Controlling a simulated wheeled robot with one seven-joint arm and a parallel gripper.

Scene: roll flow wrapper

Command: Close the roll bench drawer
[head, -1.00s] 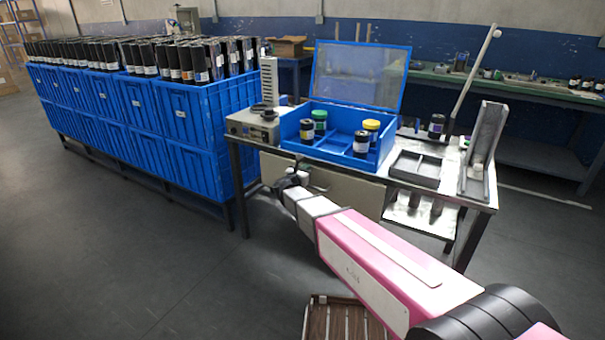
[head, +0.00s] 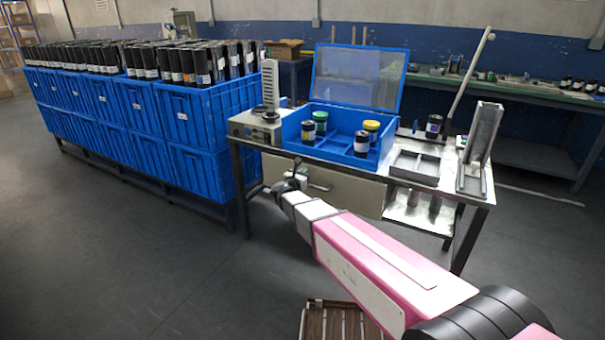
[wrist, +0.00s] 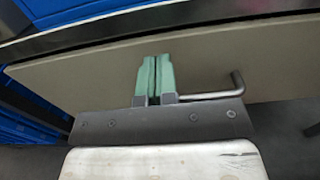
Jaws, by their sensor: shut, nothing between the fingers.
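The roll bench drawer has a plain beige front (head: 350,192) below the bench top, with a bent metal bar handle (head: 319,187). In the wrist view the drawer front (wrist: 100,75) runs right beneath the dark bench edge, and the handle (wrist: 215,94) is just right of the fingers. It looks close to flush, but any small gap is hard to judge. My gripper (head: 298,168) is at the left part of the front. In the wrist view its green fingertips (wrist: 153,76) are together and empty, pointing at the panel beside the handle; contact cannot be told.
On the bench top stand a blue open-lidded box (head: 340,150) with several jars, a grey tray (head: 415,167) and a small device (head: 256,127). Large blue crates (head: 195,115) stand close on the left. A brown slatted crate (head: 335,322) lies on the floor below my arm.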

